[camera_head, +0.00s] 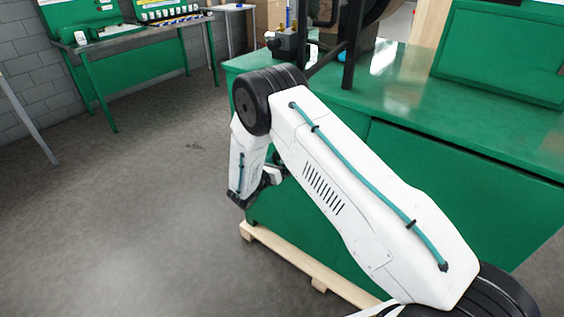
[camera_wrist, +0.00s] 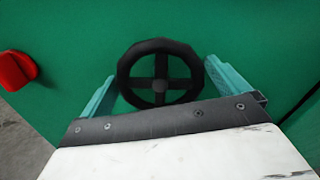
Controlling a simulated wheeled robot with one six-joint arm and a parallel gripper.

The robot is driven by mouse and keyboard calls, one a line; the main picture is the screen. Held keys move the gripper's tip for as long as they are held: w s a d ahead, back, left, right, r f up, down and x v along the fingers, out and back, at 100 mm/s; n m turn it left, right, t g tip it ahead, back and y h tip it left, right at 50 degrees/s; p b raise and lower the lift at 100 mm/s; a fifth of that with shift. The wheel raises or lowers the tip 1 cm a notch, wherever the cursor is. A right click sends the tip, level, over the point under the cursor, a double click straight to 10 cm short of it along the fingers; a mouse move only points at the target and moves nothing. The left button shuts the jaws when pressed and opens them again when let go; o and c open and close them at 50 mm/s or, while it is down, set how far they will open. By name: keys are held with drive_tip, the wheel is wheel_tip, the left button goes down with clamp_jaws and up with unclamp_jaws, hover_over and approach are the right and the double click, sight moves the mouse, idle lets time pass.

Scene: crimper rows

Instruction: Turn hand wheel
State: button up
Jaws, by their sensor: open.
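The hand wheel (camera_wrist: 161,86) is black and round with spokes and a hub. It is in the middle of the wrist view, against a green panel (camera_wrist: 230,25). My gripper (camera_wrist: 160,70) is open, its teal fingers to the left and right of the wheel. The fingertips reach beside the rim; I cannot tell whether they touch it. Nothing is gripped. In the head view my white arm covers the front of the green cabinet (camera_head: 390,150), and the wheel is hidden there.
A red knob or handle (camera_wrist: 15,70) is at the left in the wrist view. The cabinet stands on a wooden pallet (camera_head: 300,268). A black frame (camera_head: 350,45) stands on its top. A green workbench (camera_head: 130,65) is at the back left. The floor on the left is clear.

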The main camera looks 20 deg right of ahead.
drive_tip(key=c, duration=0.8)
drive_tip(key=shift+m, duration=0.3)
drive_tip(key=m, duration=1.1)
idle(0.5)
drive_tip(key=o, duration=0.8)
drive_tip(key=shift+s, duration=0.1)
